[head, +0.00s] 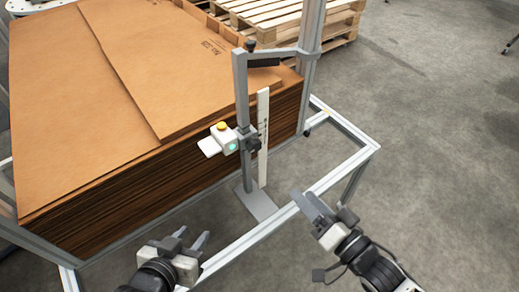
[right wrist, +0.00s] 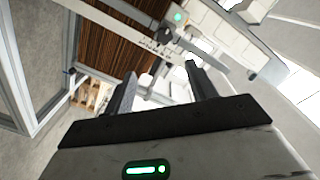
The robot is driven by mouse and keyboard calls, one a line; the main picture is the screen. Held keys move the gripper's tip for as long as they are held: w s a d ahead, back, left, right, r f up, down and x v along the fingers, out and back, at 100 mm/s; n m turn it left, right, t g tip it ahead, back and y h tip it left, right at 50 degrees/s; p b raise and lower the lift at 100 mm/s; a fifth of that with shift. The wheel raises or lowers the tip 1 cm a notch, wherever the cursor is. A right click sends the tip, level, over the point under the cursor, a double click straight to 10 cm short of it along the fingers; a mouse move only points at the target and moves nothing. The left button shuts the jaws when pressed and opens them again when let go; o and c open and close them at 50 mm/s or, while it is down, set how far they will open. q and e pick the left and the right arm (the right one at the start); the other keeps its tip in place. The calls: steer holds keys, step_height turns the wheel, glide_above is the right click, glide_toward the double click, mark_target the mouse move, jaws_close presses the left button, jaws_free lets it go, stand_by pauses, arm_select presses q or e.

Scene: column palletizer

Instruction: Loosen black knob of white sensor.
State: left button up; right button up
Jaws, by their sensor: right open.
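The white sensor (head: 222,139), with a yellow button and a green light, is clamped to a grey upright post (head: 242,105) in the head view. Its black knob (head: 253,143) sticks out on the right side of the post. In the right wrist view the sensor (right wrist: 180,16) and a dark knob (right wrist: 168,31) show at the top, beyond the fingertips. My right gripper (head: 324,204) is open and empty, below and right of the knob, apart from it. Its two fingers also show in the right wrist view (right wrist: 160,80). My left gripper (head: 190,238) is open and empty, low at the front.
A tall stack of brown cardboard sheets (head: 100,100) stands behind the sensor. A metal frame (head: 335,175) runs around it, below and right of the post. A grey arm (head: 280,55) joins the post top to a thicker column. Wooden pallets (head: 275,15) lie behind.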

glide_toward(258, 147)
steer(key=shift+y, duration=0.4)
steer(key=x, duration=0.8)
steer(key=shift+w+f, duration=0.15)
steer(key=shift+w, duration=0.05)
steer(key=c, duration=1)
